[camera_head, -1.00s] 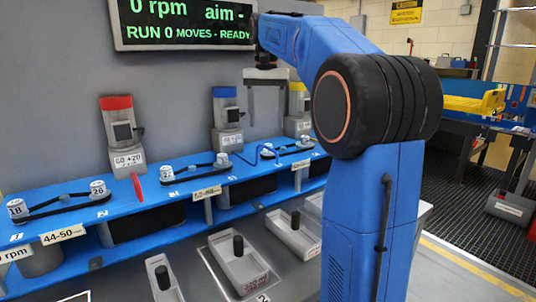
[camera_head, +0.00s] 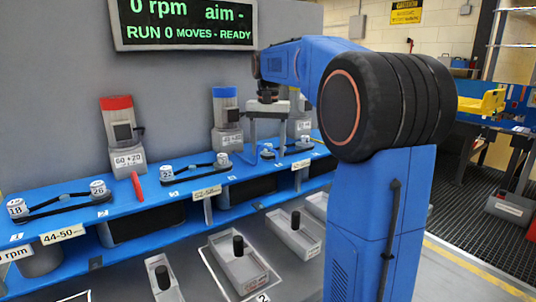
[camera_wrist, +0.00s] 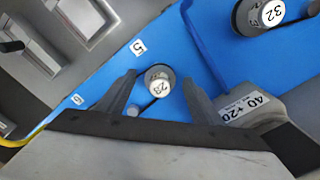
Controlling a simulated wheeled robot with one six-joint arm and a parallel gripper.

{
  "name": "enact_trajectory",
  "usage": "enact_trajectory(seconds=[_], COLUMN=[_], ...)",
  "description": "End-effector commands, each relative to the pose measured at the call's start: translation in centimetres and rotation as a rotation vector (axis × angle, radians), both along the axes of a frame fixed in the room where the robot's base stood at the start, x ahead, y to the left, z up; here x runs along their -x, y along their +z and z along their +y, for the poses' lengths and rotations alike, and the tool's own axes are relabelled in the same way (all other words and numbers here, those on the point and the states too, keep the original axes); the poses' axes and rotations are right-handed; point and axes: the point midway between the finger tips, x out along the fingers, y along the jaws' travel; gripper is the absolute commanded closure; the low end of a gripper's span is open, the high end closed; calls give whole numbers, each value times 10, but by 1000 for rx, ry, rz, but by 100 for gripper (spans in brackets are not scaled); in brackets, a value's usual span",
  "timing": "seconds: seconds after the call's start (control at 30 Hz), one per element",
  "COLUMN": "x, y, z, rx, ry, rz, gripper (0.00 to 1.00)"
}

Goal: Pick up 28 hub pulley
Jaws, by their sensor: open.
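The 28 hub pulley (camera_wrist: 158,78) is a small pale round cap marked 28 on a dark hub, on the blue deck near the slot label 5. A dark belt runs from it. In the head view the pulley (camera_head: 267,152) is small, with its label unreadable. My gripper (camera_wrist: 160,80) is open above it, with one grey finger on each side of the pulley in the wrist view. In the head view my gripper (camera_head: 270,138) hangs over the third pulley pair. I cannot tell how far the fingertips are above the deck.
A pulley marked 32 (camera_wrist: 271,13) and a grey block labelled 40+20 (camera_wrist: 245,108) stand close by. Red-capped (camera_head: 122,140) and blue-capped (camera_head: 226,115) units stand along the blue deck (camera_head: 130,205). Grey trays with black pegs (camera_head: 238,262) lie in front. A screen (camera_head: 185,22) reads READY.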

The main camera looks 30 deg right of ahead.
Motion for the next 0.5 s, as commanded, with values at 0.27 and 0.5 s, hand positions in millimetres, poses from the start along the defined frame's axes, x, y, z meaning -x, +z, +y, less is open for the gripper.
enact_trajectory(seconds=[0.27, 0.5], x=[0, 0], y=[0, 0], z=[0, 0], rx=[0, 0], ry=[0, 0], rz=[0, 0], gripper=[69, 86])
